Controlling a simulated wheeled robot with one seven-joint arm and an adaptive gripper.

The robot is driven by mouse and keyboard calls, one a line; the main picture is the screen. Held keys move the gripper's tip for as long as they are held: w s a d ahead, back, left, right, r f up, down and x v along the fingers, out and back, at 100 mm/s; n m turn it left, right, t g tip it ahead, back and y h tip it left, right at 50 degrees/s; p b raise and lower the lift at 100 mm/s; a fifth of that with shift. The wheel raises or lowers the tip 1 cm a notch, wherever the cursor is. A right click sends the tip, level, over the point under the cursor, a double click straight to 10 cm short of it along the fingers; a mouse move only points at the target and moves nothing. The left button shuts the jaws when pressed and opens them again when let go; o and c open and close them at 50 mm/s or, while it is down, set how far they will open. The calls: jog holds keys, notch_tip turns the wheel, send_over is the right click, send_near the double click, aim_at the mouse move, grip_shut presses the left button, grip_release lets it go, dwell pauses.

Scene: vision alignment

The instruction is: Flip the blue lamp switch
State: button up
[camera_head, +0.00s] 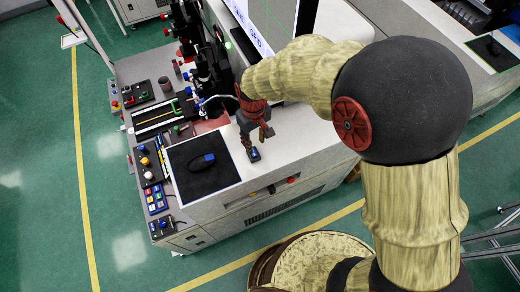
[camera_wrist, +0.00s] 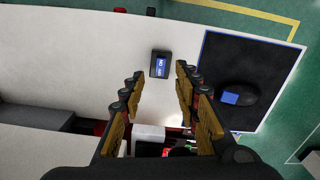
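The blue lamp switch (camera_wrist: 161,64) is a small dark box with a blue face and light lettering that seems to read ON. It sits on the white desk top and also shows in the head view (camera_head: 254,155). My gripper (camera_wrist: 159,72) is open and empty. In the wrist view its two fingers point toward the switch, which lies just beyond and between the fingertips. In the head view my gripper (camera_head: 257,134) is close to the switch, over the desk; I cannot tell whether it touches.
A black mat (camera_head: 196,185) with a dark mouse (camera_head: 203,162) lies left of the switch in the head view. A monitor (camera_head: 268,22) stands behind. Several buttons and switch boxes line the desk's left edge (camera_head: 154,200).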

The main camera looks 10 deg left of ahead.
aim_at(254, 155)
jog(key=shift+a+f+m, duration=0.15)
jog(key=shift+f+m, duration=0.05)
jog(key=shift+m, duration=0.8)
notch_tip(254, 155, down, 7)
jog(key=shift+f, duration=0.2)
jog(key=c, duration=0.8)
grip_shut()
